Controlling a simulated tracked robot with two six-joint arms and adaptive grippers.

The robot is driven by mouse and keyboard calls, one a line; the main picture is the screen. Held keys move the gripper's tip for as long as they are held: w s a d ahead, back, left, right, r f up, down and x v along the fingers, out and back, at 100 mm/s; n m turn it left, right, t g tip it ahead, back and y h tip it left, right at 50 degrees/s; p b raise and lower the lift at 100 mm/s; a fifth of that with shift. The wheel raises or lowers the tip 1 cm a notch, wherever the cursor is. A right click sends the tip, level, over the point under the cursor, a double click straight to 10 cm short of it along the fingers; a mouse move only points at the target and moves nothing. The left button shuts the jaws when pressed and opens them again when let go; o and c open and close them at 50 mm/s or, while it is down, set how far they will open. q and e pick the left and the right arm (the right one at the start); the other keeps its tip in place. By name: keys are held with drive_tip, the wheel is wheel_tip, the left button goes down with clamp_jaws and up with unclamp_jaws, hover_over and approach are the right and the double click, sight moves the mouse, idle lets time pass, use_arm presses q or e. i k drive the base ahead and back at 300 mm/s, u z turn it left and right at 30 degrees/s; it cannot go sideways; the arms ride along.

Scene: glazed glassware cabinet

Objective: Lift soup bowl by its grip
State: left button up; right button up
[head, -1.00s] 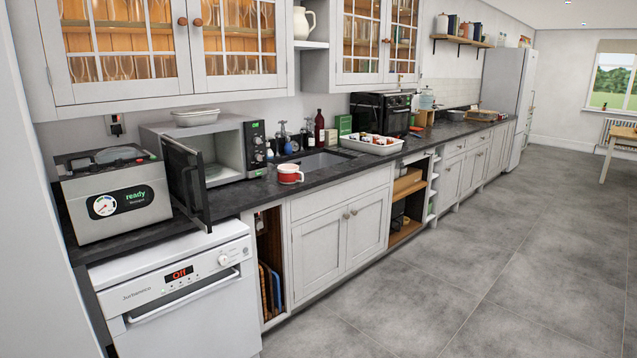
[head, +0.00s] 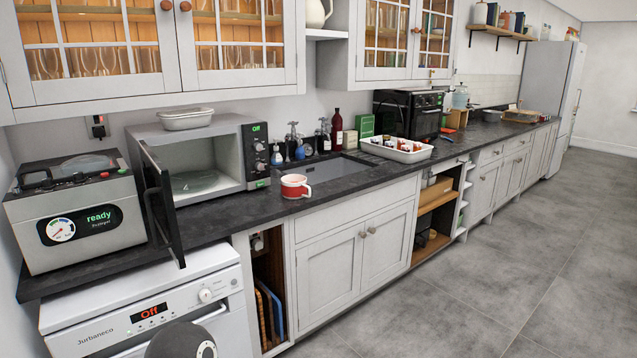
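A small red and white soup bowl (head: 295,187) stands upright on the dark worktop (head: 228,218), in front of the sink and just right of the open microwave. Its handle looks to be at its right side, but it is small in this view. Nothing touches the bowl. Neither of my grippers is in view. A dark rounded part at the bottom edge looks like part of my own arm.
The microwave (head: 200,160) has its door (head: 160,205) swung out over the worktop edge. A grey appliance reading "ready" (head: 75,212) stands to its left. A white tray (head: 398,153) lies beyond the sink (head: 322,170). Glazed cabinets (head: 150,50) hang above. Floor at right is clear.

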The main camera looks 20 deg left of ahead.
sight(293, 186)
drive_tip(key=u, duration=0.15)
drive_tip(key=i, duration=1.3)
drive_tip(key=u, duration=1.05)
drive_tip(key=i, duration=0.8)
drive_tip(key=u, duration=0.55)
drive_tip(key=k, duration=0.8)
drive_tip(key=u, duration=0.25)
drive_tip(key=i, duration=0.8)
drive_tip(key=z, duration=0.15)
